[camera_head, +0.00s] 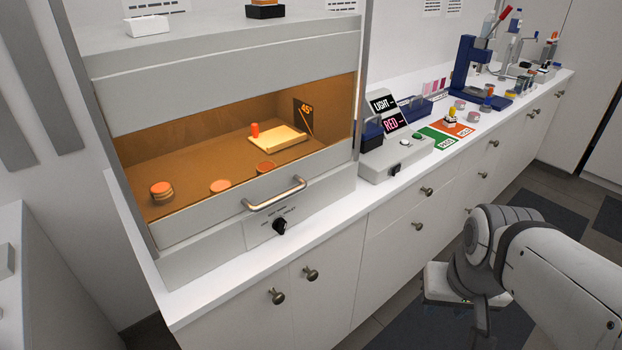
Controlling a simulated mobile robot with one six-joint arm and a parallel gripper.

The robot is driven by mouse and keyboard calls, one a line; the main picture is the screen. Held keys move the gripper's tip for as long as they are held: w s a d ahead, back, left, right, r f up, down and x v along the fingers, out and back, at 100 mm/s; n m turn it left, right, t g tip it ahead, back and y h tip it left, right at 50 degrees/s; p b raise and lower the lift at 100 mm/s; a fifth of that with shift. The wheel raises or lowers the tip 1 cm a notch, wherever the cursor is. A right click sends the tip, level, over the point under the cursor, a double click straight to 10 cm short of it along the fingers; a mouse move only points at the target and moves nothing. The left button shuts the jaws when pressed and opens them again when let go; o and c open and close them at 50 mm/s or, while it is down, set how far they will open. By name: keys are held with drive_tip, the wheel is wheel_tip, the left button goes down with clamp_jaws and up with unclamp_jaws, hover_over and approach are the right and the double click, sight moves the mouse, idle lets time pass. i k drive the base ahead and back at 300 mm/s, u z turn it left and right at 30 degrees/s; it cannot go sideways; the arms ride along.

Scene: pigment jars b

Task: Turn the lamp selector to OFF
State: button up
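A black rotary knob (280,226) sits on the front panel of a grey cabinet (215,262), below its metal bar handle (275,195). Small markings are printed around the knob, too small to read, so its setting is unclear. The cabinet's inside glows orange. A grey control box (392,160) with signs reading LIGHT and RED stands right of the cabinet; it has small round controls on it. My gripper (466,308) is at the lower right, in front of the drawers and apart from the knob. Its fingers are not clear enough to tell open from shut.
Inside the cabinet are several round orange-looking items (162,192) and a pale board (278,138). The white counter (240,270) runs to the back right, with green and orange mats (437,137) and a blue stand. Drawer knobs (418,226) stick out. The floor before the drawers is clear.

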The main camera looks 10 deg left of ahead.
sight(279, 224)
drive_tip(key=z, duration=0.6)
drive_tip(key=k, duration=1.3)
drive_tip(key=u, duration=0.95)
drive_tip(key=i, duration=1)
drive_tip(key=u, duration=0.1)
